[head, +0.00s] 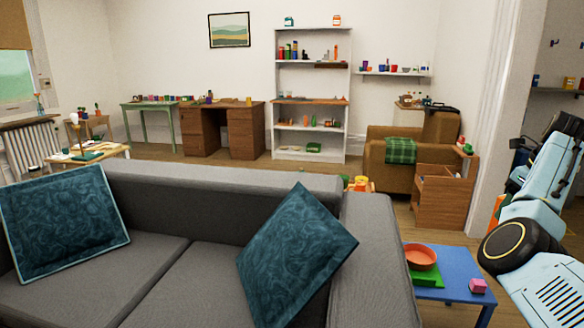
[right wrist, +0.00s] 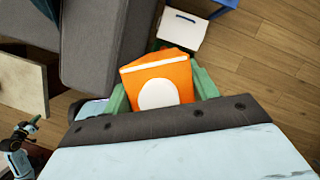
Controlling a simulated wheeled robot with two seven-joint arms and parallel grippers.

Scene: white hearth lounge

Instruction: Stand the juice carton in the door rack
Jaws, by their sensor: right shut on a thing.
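The juice carton (right wrist: 180,76) is orange with a white round patch and a pale top edge. In the right wrist view it sits between the green fingers of my right gripper (right wrist: 162,92), which is shut on it. In the head view an orange part of it (head: 497,206) shows at the right, mostly hidden behind my light blue right arm. What seems to be my left gripper (right wrist: 31,125) shows small at the left edge of the right wrist view; its jaws are too small to read. I see no door rack in either view.
A grey sofa (head: 190,270) with teal cushions fills the front. A blue table (head: 452,268) with an orange bowl (head: 420,256) stands right of it. A white box-like thing (right wrist: 184,30) lies beyond the carton. Wooden floor (right wrist: 270,65) is clear at the right.

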